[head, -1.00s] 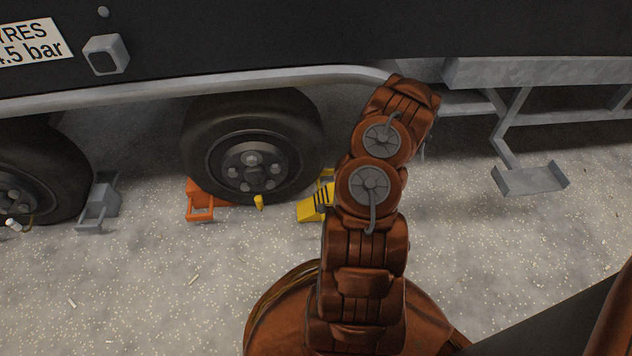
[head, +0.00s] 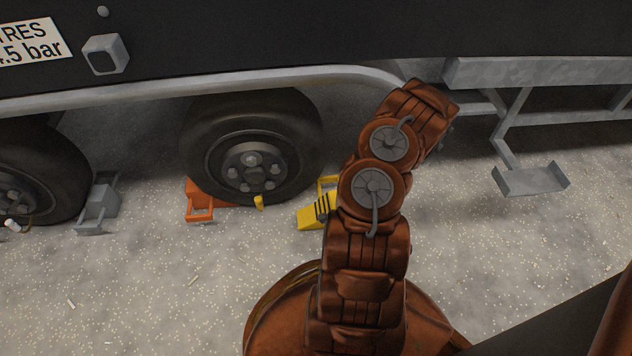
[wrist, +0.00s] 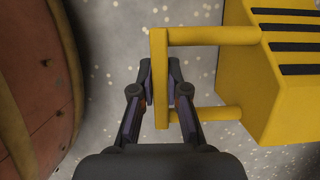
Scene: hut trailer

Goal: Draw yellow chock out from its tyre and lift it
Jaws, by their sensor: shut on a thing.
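The yellow chock (head: 315,212), with dark stripes, is on the ground by the lower right of the right tyre (head: 300,119) in the head view. My arm partly covers it there, and I cannot tell whether it touches the tyre. In the wrist view the chock body (wrist: 280,75) is at the upper right, with its handle (wrist: 160,50) reaching left. My gripper (wrist: 160,88) is shut on the handle's crossbar, with one finger on each side. The head view hides my gripper behind my arm.
An orange chock (head: 200,200) sits at the same tyre's left side. A grey chock (head: 98,205) is by the left tyre (head: 60,170). A metal step (head: 530,180) hangs at the right. The trailer body (head: 270,40) overhangs the tyres.

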